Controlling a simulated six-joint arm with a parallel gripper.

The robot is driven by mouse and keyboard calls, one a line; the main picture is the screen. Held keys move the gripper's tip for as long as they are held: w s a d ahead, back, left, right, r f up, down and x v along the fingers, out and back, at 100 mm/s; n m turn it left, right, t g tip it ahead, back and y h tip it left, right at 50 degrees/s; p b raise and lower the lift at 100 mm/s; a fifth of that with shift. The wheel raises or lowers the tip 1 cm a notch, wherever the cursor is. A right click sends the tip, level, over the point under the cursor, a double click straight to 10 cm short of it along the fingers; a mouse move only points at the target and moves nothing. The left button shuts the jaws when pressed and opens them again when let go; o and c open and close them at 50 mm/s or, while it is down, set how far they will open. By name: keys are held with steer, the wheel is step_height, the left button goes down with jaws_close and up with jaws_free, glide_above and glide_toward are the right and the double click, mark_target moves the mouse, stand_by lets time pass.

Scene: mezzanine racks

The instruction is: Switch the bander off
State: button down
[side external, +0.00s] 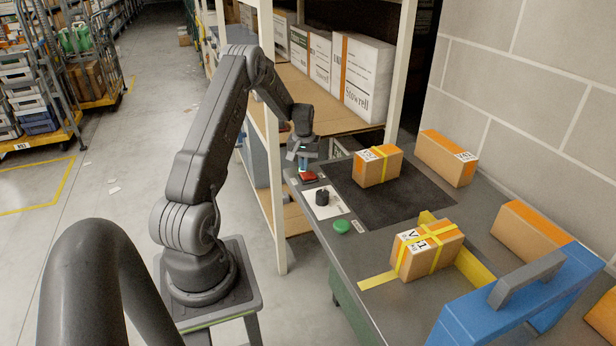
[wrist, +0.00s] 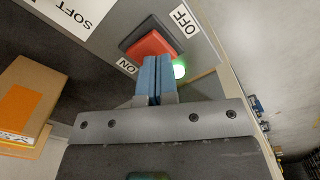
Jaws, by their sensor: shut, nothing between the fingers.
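The bander's red rocker switch (wrist: 152,45) sits in a dark frame on the grey panel in the wrist view, between an OFF label (wrist: 182,22) and an ON label (wrist: 126,66). A small green lamp (wrist: 180,71) beside it glows. The red switch (side external: 307,177) also shows at the table's left edge in the side view. My gripper (wrist: 154,60) is shut and empty. Its blue fingertips overlap the switch's near edge; I cannot tell whether they touch it. It points down over the switch in the side view (side external: 303,164). Which end of the rocker is pressed is unclear.
A black knob (side external: 322,196) on a white plate and a green button (side external: 341,226) are near the switch. A strapped box (side external: 428,251) lies by the blue arch (side external: 520,300); another box (side external: 377,166) is on the dark mat. A rack post (side external: 273,150) stands close to my arm.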

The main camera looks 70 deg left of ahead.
mark_target(304, 175)
steer(key=shift+f, duration=1.1)
stand_by(0.4)
steer(key=shift+r, duration=3.55)
